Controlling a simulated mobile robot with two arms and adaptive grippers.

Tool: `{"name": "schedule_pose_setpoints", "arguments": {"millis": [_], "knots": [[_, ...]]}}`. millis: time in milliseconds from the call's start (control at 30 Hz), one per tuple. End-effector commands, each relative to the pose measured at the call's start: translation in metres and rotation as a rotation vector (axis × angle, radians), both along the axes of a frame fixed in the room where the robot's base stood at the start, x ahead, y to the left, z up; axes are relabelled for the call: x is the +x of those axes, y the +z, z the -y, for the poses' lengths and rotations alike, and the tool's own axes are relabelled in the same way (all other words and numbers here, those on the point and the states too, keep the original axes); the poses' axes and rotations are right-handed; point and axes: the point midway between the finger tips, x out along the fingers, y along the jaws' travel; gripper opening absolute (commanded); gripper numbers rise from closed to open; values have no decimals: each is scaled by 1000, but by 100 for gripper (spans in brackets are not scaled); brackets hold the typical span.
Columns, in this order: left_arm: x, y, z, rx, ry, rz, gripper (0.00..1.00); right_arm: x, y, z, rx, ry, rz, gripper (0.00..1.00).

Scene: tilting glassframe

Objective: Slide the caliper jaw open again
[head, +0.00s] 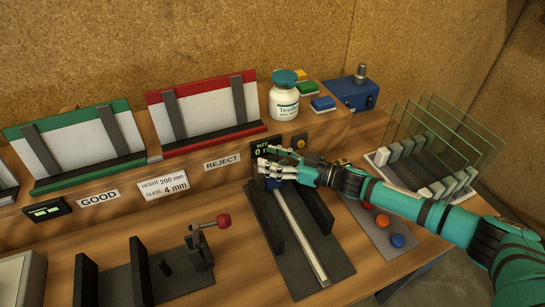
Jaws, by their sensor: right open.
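The caliper (303,239) lies on the workbench, a dark base with a silver rail running from far to near and dark upright blocks beside it. A small bluish piece that looks like its sliding jaw (272,184) sits at the rail's far end. My right gripper (266,168) is open, right over that far end, its fingers beside or above the jaw. Whether they touch it I cannot tell. A small dark display (262,151) behind shows green digits, partly covered by the gripper. My left gripper is not in view.
A clamp fixture with a red knob (224,220) stands left of the caliper. A panel with coloured buttons (382,220) lies under my right forearm. A rack of glass panes (430,140) is at right. Green and red frames (200,145), and a white jar (284,102), line the back shelf.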

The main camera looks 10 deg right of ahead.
Motion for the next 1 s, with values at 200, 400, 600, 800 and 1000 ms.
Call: {"name": "schedule_pose_setpoints", "arguments": {"millis": [200,400,600,800,1000], "knots": [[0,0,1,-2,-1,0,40,0,0,0,0,0,0,38],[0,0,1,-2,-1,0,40,0,0,1,0,0,0,12],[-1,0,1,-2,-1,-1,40,0,0,1,0,0,0,0],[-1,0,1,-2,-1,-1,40,0,0,1,0,-1,0,0],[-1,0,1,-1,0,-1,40,1,0,2,0,-4,-1,0]]}}
